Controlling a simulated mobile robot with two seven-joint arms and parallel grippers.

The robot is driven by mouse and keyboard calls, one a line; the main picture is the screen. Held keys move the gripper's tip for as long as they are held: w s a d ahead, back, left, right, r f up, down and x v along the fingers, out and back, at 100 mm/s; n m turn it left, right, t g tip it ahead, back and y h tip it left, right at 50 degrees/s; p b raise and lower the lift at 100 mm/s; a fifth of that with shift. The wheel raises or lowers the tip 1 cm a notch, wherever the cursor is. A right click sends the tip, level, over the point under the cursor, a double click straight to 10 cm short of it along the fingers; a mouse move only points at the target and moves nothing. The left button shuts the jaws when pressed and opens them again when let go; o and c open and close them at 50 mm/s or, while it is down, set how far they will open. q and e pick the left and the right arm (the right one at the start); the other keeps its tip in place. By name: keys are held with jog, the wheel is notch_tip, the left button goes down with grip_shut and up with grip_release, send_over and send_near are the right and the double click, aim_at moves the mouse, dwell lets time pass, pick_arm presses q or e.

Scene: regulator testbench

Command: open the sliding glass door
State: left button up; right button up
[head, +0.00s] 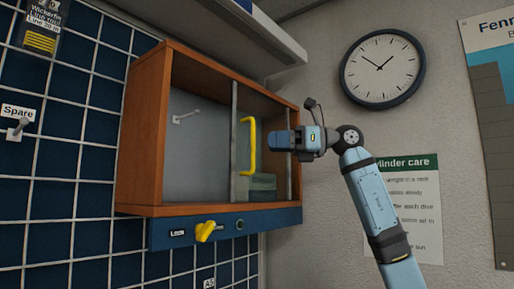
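The wooden cabinet (145,135) hangs on the wall, tilted in the view. Its front has glass set between grey upright strips. The yellow bar handle (251,147) stands upright on the right-hand glass panel (240,165). Whether a second pane covers the left half, I cannot tell. My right gripper (276,140) is just right of the handle, in front of the cabinet's right part, pointing left. A gap shows between it and the handle. Its fingers are seen end-on and dark, so their opening is unclear. My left gripper is out of view.
Below the cabinet is a blue strip (270,220) with a yellow knob (205,231) beside the word "Lock". A grey hook (187,117) shows inside the left half. A clock (382,68) and a poster (405,200) are on the right wall. A blue grid panel (60,150) is left.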

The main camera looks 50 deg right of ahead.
jog(key=b+v, duration=0.1)
jog(key=v, duration=0.7)
jog(key=shift+d, duration=0.1)
dwell(0.4)
